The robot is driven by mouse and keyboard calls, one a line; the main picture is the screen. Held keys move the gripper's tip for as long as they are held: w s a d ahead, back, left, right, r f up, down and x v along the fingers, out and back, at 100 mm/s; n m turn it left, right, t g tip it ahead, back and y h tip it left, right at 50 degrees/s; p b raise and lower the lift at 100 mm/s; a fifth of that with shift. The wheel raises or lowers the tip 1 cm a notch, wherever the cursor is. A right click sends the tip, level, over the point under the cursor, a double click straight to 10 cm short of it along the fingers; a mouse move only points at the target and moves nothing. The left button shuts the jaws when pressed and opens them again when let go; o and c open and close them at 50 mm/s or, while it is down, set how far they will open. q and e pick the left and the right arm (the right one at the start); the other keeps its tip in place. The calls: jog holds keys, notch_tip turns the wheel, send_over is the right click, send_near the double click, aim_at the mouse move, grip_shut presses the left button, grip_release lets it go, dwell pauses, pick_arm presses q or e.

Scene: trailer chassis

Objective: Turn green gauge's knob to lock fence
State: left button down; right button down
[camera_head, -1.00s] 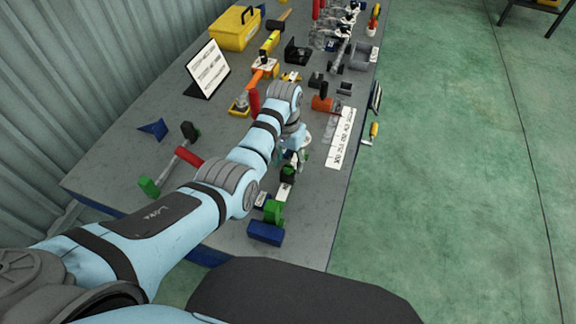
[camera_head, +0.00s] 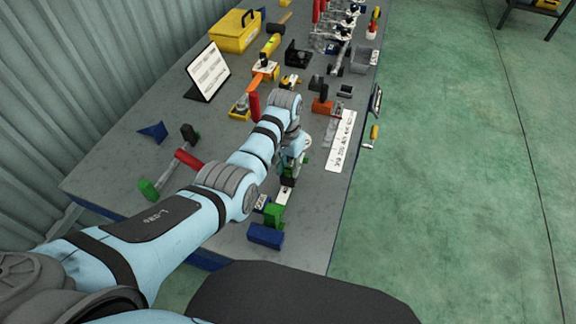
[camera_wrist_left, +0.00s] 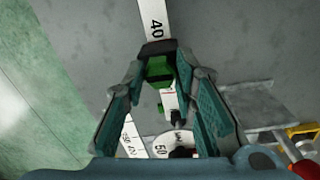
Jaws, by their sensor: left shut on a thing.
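In the head view the green gauge lies near the bench's front right: a pale marked ruler strip (camera_head: 284,196) runs between a dark green part at my gripper and a green block (camera_head: 274,213) beside a blue block (camera_head: 265,236). My left gripper (camera_head: 289,172) reaches down over the far end of the strip. In the left wrist view its two fingers (camera_wrist_left: 160,68) close in on a green piece with a black top (camera_wrist_left: 158,49), which sits on the strip marked 40 (camera_wrist_left: 155,22). The fingers partly hide it, so the knob's turn angle cannot be told. My right gripper is out of view.
The grey bench (camera_head: 215,135) has clear surface left of my arm. A yellow toolbox (camera_head: 236,30) stands at the back.

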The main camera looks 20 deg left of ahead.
pick_arm(q)
jog(key=m+p, duration=0.1)
jog(key=m, duration=0.2)
jog(key=m+p, duration=0.1)
jog(key=m, duration=0.2)
jog(key=shift+m, duration=0.4)
jog(key=m, duration=0.5)
jog(key=shift+d+f+m+g, duration=0.1)
jog(key=shift+m+g, duration=0.2)
jog(key=m, duration=0.5)
jog(key=shift+m, duration=0.3)
jog(key=c, duration=1.3)
grip_release()
jog(key=shift+d, duration=0.1)
jog(key=shift+w, duration=0.1)
